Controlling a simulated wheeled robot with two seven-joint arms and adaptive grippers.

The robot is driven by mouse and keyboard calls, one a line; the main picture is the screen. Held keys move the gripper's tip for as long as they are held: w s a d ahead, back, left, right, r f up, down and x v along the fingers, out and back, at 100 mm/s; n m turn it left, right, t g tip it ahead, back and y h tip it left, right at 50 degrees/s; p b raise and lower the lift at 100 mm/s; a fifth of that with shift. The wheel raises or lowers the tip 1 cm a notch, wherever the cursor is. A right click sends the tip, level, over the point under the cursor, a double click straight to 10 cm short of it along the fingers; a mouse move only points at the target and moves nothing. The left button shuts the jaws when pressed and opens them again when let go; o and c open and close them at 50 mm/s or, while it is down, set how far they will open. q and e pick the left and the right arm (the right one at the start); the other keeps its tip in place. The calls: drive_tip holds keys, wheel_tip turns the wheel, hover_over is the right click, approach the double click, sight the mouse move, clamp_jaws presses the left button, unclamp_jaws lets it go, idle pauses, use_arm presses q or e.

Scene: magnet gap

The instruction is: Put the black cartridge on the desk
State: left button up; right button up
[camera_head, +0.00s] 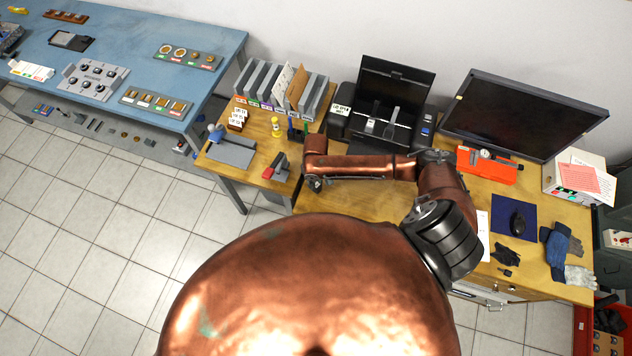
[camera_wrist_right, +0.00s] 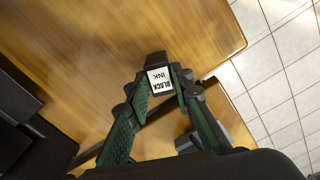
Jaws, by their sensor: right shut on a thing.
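In the right wrist view the black cartridge (camera_wrist_right: 155,60), with a white label reading "BLACK INK", is between the green-padded fingers of my right gripper (camera_wrist_right: 160,88). The gripper is shut on it. The wooden desk (camera_wrist_right: 90,40) lies behind it; I cannot tell whether the cartridge touches the desk. In the head view my right gripper (camera_head: 316,184) is over the front left part of the desk (camera_head: 350,200), and the cartridge cannot be made out there. My left gripper is not in view.
An open black printer (camera_head: 385,105) stands at the back of the desk. A monitor (camera_head: 525,115) and orange device (camera_head: 488,165) are to the right. Bare wood surrounds the cartridge.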

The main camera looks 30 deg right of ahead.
drive_tip(key=o, duration=0.9)
drive_tip(key=shift+f, duration=0.1)
wheel_tip(320, 180, up, 12)
drive_tip(key=shift+r, duration=0.15)
idle(0.3)
